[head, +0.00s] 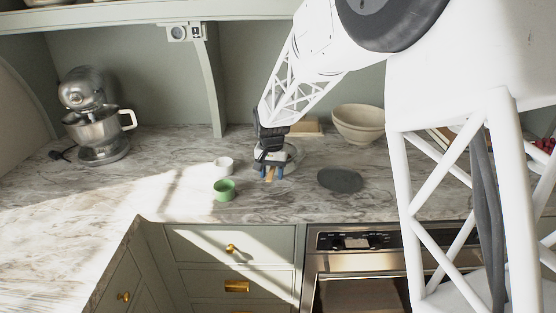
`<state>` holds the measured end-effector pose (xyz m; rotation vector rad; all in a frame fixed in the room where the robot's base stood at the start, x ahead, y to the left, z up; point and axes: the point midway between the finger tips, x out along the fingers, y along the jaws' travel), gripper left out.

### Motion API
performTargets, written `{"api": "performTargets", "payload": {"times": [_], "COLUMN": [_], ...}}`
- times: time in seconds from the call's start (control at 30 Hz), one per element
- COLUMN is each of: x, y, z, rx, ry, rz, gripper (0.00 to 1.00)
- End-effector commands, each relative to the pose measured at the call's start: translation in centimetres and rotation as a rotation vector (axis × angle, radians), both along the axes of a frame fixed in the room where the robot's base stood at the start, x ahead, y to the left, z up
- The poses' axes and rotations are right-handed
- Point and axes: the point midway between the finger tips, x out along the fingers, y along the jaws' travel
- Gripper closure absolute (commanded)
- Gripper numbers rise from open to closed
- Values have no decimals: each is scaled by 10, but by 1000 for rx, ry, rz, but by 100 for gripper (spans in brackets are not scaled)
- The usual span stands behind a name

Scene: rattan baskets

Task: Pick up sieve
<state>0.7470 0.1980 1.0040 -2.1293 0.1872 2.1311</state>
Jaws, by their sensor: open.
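My gripper (271,173) points down over the marble counter, with its blue fingertips apart on either side of a small tan piece (269,175). I cannot tell whether the fingers touch that piece. A round, greyish, see-through or metal rim (296,154), possibly the sieve, shows just behind and to the right of my gripper. My gripper hides much of it. I cannot tell whether the tan piece belongs to it.
A green cup (223,191) and a white cup (222,165) stand left of my gripper. A dark round slab (340,180) lies to the right. A cream bowl (357,125) and a stand mixer (96,122) stand farther back. The left counter is mostly clear.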

Motion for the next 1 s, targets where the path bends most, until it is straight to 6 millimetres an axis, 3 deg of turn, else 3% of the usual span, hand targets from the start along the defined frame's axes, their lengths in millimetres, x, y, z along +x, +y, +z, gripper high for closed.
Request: {"api": "performTargets", "payload": {"times": [0.53, 0.83, 1.0], "x": [0, 0, 0], "y": [0, 0, 0], "z": [0, 0, 0], "rx": [0, 0, 1], "ry": [-1, -1, -1], "rz": [0, 0, 0], "gripper": [51, 97, 100]}}
